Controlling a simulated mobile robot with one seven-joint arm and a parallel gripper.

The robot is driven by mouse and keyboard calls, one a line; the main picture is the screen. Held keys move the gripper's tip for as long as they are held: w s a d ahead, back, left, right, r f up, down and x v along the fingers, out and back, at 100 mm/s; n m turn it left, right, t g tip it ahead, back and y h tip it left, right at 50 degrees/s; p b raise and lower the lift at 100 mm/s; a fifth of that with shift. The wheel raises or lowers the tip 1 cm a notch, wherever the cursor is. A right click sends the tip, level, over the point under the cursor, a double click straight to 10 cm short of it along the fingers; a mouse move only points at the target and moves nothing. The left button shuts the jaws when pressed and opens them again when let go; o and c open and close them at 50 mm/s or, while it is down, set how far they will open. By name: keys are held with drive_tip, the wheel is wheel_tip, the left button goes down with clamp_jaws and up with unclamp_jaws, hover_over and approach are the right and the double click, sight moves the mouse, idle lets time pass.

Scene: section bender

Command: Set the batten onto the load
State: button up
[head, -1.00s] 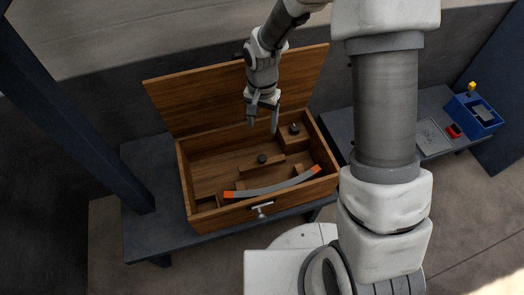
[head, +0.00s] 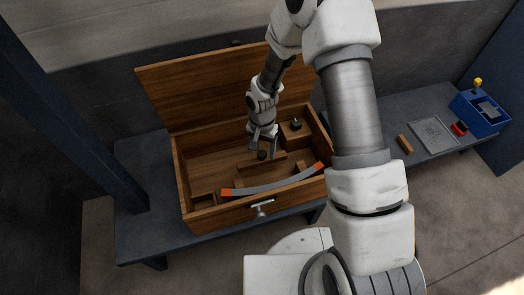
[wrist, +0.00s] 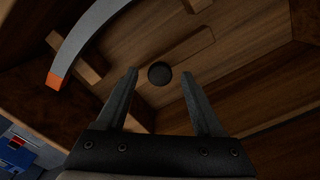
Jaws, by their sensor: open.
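A flat wooden strip (head: 280,159) with a black knob (head: 262,155) lies inside an open wooden box; it looks like the batten, though I cannot be sure. In the wrist view the strip (wrist: 195,48) runs diagonally, with its knob (wrist: 159,73) showing between my fingers. My gripper (head: 263,154) is open and empty, pointing down over the knob; it also shows in the wrist view (wrist: 160,76). I cannot tell whether the fingers reach around the knob. A curved grey bar (head: 272,187) with orange ends lies along the box's front. Which thing is the load is unclear.
The wooden box (head: 211,224) has its lid (head: 195,98) raised behind and a handle (head: 262,208) in front. A block with a dark knob (head: 296,124) sits at its right rear.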

drive_tip(key=shift+f, duration=0.1)
clamp_jaws()
idle(0.3)
idle(1.1)
